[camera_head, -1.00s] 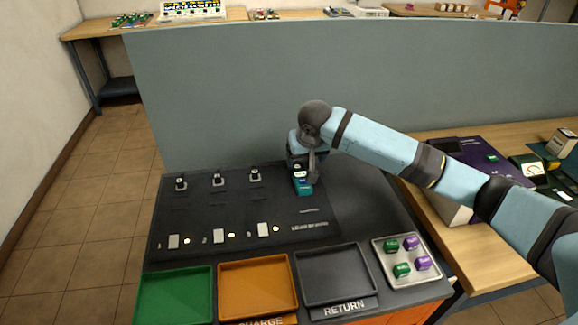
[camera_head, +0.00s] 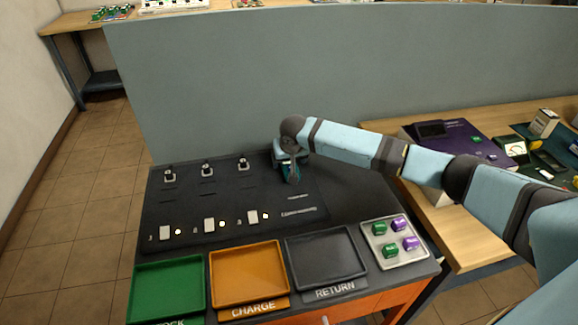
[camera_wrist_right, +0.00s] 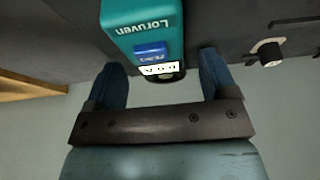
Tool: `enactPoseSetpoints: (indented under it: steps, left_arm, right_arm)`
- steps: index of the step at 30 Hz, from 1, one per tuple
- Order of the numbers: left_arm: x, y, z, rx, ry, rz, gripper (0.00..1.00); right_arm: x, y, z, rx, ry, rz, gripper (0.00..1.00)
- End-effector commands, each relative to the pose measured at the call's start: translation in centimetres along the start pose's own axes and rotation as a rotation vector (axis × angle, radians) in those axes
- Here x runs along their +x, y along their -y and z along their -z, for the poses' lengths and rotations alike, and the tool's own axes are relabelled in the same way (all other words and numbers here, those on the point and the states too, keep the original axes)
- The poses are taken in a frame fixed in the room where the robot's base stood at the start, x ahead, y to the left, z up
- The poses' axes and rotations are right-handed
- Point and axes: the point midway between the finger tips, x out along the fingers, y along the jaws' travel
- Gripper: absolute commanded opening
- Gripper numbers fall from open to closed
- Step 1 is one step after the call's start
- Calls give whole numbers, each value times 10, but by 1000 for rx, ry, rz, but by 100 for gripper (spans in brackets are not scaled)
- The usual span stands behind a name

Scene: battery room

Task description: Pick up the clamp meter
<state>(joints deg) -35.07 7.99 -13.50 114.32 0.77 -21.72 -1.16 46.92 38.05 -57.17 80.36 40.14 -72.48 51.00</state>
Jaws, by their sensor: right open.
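My left gripper is not in view.
Green (camera_head: 168,286), orange (camera_head: 249,272) and dark (camera_head: 325,260) trays line the front. A light tray (camera_head: 378,255) holds green and purple blocks. Small clips (camera_head: 207,170) stand left of the gripper. A grey partition (camera_head: 300,75) rises behind. A wooden bench (camera_head: 480,230) stands right.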

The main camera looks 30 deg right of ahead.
Motion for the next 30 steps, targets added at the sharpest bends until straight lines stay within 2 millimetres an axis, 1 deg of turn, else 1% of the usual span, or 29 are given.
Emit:
enactPoseSetpoints:
  steps: [1,4,11,12,14,15,17,18,19,26,30]
  left_arm:
    - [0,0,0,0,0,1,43]
    - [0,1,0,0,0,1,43]
    - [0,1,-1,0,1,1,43]
    - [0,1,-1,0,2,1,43]
    - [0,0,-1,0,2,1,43]
    - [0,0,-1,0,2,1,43]
    - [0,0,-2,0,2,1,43]
    - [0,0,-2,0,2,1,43]
    - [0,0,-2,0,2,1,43]
    - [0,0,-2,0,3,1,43]
    - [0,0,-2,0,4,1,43]
  right_arm:
    - [6,0,0,1,1,-1,79]
    - [13,0,0,0,0,0,79]
    - [15,0,0,0,0,0,79]
    - [15,0,0,0,0,0,70]
    - [15,0,0,0,0,0,56]
    - [14,0,0,0,0,0,47]
    - [14,0,0,0,0,0,33]
    - [14,0,0,0,0,0,24]
    - [14,0,0,0,0,0,18]
    - [14,0,0,0,-1,0,18]
    - [8,0,3,0,-2,1,18]
